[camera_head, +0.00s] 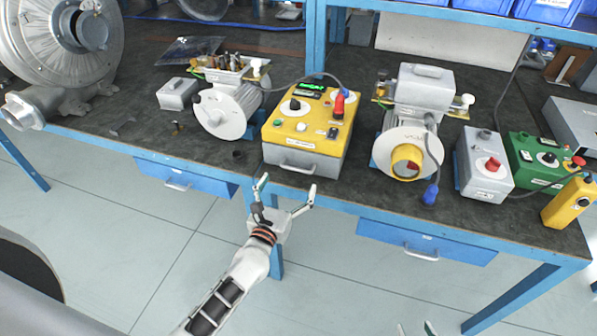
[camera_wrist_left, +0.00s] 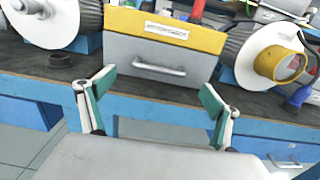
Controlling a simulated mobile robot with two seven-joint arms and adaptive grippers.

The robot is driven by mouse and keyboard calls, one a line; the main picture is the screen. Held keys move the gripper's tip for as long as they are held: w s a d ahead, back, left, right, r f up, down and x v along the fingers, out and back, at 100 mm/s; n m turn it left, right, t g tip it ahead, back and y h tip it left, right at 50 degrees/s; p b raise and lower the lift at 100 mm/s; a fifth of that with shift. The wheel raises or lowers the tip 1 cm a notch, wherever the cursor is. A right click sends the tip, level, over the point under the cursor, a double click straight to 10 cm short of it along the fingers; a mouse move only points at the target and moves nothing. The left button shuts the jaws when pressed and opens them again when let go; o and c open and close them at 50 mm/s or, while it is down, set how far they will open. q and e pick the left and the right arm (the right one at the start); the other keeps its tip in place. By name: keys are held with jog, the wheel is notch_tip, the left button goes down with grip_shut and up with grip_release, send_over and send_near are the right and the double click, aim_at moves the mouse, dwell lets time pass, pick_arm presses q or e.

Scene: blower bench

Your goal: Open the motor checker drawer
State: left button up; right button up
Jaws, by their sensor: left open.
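The motor checker (camera_head: 307,128) is a yellow-topped grey box on the dark bench top, near the front edge. Its grey front drawer (camera_head: 318,165) looks shut, flush under the yellow part. A curved metal handle (camera_head: 297,168) is on the drawer front; the handle also shows in the left wrist view (camera_wrist_left: 160,70), below a white label. My left gripper (camera_head: 288,187) is open and empty just in front of the drawer, its fingers apart on either side of the handle's line and not touching it. Only the fingertips of my right gripper (camera_head: 416,329) show at the bottom edge.
A motor (camera_head: 221,112) stands left of the checker and another motor (camera_head: 405,150) right of it. Blue bench drawers (camera_head: 425,240) hang under the bench edge. A grey box with a red knob (camera_head: 483,165) stands further right. Space before the bench is free.

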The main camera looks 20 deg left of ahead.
aim_at(295, 170)
pick_arm(q)
jog(key=w, duration=0.7)
jog(key=shift+d, duration=0.1)
jog(key=shift+c, duration=0.3)
jog(key=shift+s, duration=0.1)
jog(key=c, duration=1.5)
jog(key=shift+s, duration=0.6)
jog(key=shift+c, duration=0.2)
jog(key=s+p, duration=0.1)
jog(key=s, duration=1.4)
jog(key=shift+a, duration=0.3)
jog(key=o, duration=1.6)
